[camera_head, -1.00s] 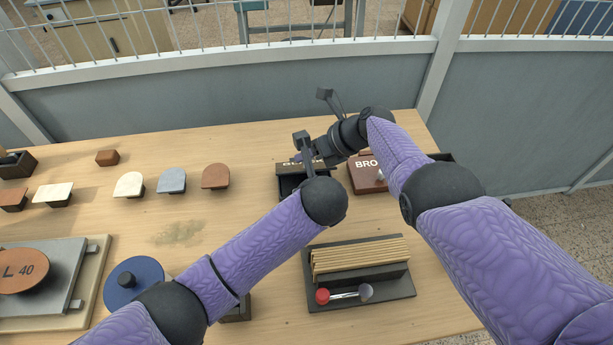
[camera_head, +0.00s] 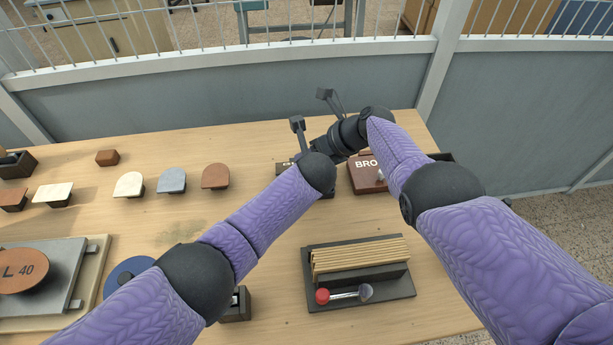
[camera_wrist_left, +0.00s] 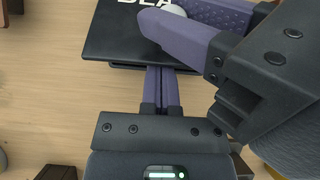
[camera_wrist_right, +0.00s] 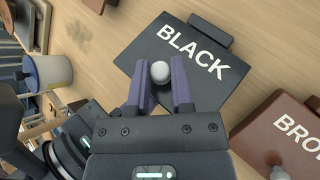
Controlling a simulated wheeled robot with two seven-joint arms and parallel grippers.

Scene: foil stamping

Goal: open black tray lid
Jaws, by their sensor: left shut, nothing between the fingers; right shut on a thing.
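The black tray lid (camera_wrist_right: 190,55), lettered BLACK, shows in the right wrist view with a pale round knob (camera_wrist_right: 159,71) on it. My right gripper (camera_wrist_right: 160,80) is shut on that knob, one finger on each side. In the left wrist view my left gripper (camera_wrist_left: 161,70) is shut and empty, its tips at the edge of the black lid (camera_wrist_left: 115,40); I cannot tell whether they touch it. The right gripper's fingers (camera_wrist_left: 190,25) also show there over the lid. In the head view my left arm hides most of the black tray (camera_head: 285,167).
The brown tray (camera_head: 365,176) stands just right of the black one. A dark rack of wooden strips (camera_head: 360,258) with a red-ended tool (camera_head: 322,296) lies nearer. Several coloured pads, including a grey one (camera_head: 171,180), lie left. Bare table separates them from the black tray.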

